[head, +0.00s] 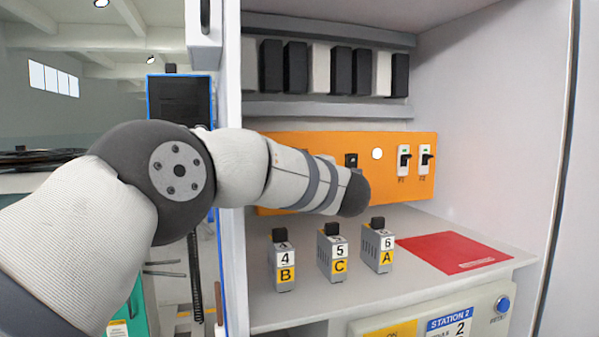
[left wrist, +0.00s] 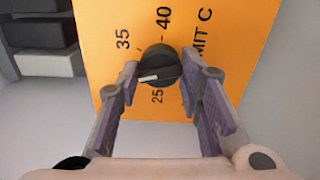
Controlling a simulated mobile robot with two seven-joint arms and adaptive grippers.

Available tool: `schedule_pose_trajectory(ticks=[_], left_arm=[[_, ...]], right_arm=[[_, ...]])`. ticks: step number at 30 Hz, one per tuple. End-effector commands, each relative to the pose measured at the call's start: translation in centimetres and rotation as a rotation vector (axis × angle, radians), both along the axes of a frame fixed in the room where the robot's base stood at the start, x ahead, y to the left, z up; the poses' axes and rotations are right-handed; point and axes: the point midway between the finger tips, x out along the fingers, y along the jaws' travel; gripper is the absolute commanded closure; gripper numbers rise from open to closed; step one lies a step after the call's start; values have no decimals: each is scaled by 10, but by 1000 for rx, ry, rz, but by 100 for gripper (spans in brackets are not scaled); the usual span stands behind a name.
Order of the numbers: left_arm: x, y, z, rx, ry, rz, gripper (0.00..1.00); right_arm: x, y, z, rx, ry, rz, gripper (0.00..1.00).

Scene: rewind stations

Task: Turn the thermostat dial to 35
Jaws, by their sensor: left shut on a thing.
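The black thermostat dial (left wrist: 161,66) sits on an orange panel (left wrist: 104,18) in the left wrist view. Its white mark is on the lower left side, beside one finger and between the printed 25 and 35. The exact value it points at is hard to tell, as that finger covers part of the scale. The 35 (left wrist: 123,39) is up and left of the dial. My left gripper (left wrist: 162,72) is shut on the dial, one finger on each side. In the head view my left arm hides the dial and gripper. My right gripper is not in view.
The orange panel also carries two switches (head: 404,160) at the right in the head view. Several grey labelled modules (head: 332,254) stand on the shelf below my arm. A red mat (head: 455,253) lies right of them. Black and light blocks fill a rack above.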

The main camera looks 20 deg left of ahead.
Motion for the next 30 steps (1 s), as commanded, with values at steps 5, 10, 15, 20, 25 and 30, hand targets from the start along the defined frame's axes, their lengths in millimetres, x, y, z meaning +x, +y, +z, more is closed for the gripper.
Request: schedule_pose_trajectory(ticks=[5,10,15,20,25,30], left_arm=[[0,1,-2,134,95,4,95],[0,1,-1,267,185,3,95],[0,1,-1,392,270,3,95],[1,1,0,494,339,3,95],[1,1,1,579,396,3,95],[1,0,1,637,434,2,95]], right_arm=[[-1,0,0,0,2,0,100],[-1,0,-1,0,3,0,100],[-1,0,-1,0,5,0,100],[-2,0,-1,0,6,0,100],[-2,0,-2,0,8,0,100],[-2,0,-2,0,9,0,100]])
